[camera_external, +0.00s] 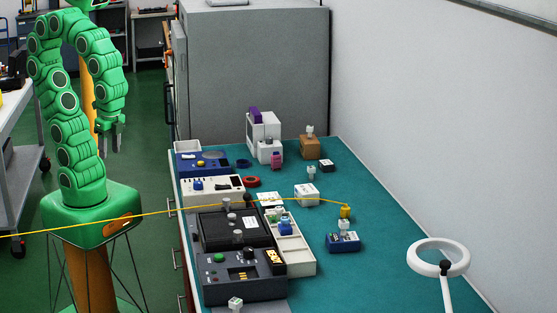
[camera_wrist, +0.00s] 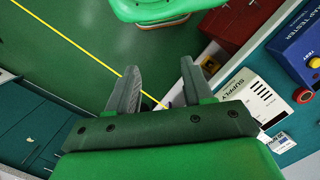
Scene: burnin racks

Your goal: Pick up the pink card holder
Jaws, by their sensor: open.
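A small pink object (camera_external: 277,160), which looks like the pink card holder, stands upright on the teal bench top (camera_external: 380,265), in front of a white device and right beside a small white block. My gripper (camera_external: 116,140) hangs fingers down at the left, off the bench and well away from the pink object. In the wrist view my gripper (camera_wrist: 160,88) is open, with nothing between its two fingers. The pink object does not show in the wrist view.
A blue tester (camera_external: 203,162), a cream power supply (camera_external: 212,190) and dark test units (camera_external: 240,275) line the bench's near edge. A brown box (camera_external: 310,147) stands behind right. A yellow cable (camera_external: 150,214) crosses the view. A ring lamp (camera_external: 438,257) stands front right.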

